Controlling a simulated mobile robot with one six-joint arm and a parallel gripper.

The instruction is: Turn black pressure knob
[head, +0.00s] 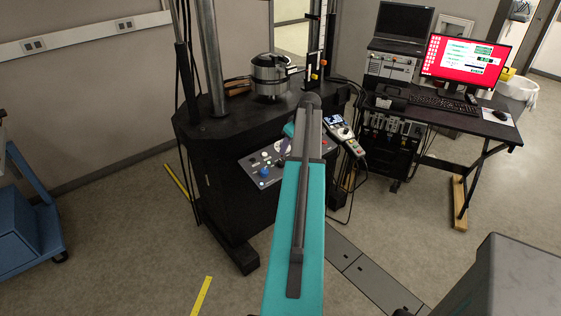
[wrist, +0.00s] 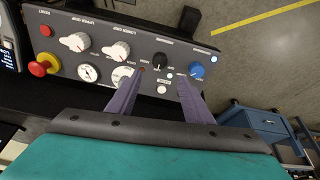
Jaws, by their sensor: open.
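The black pressure knob (wrist: 157,69) is on the grey control panel (wrist: 60,20), which appears upside down in the wrist view. My gripper (wrist: 160,75) is open, with its two purple fingers pointing at the panel. In that view the knob shows between the fingertips, nearer the left one; I cannot tell the remaining depth or whether they touch. A blue knob (wrist: 196,70) is just right of the right fingertip. In the head view the panel (head: 250,163) is on the front of the black machine, and my arm hides part of it.
White knobs (wrist: 117,50), a gauge (wrist: 88,73) and a red emergency button (wrist: 42,66) crowd the panel to the left. A handheld controller (head: 338,128) sits right of my arm. A desk with a red-screen monitor (head: 466,65) stands further right.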

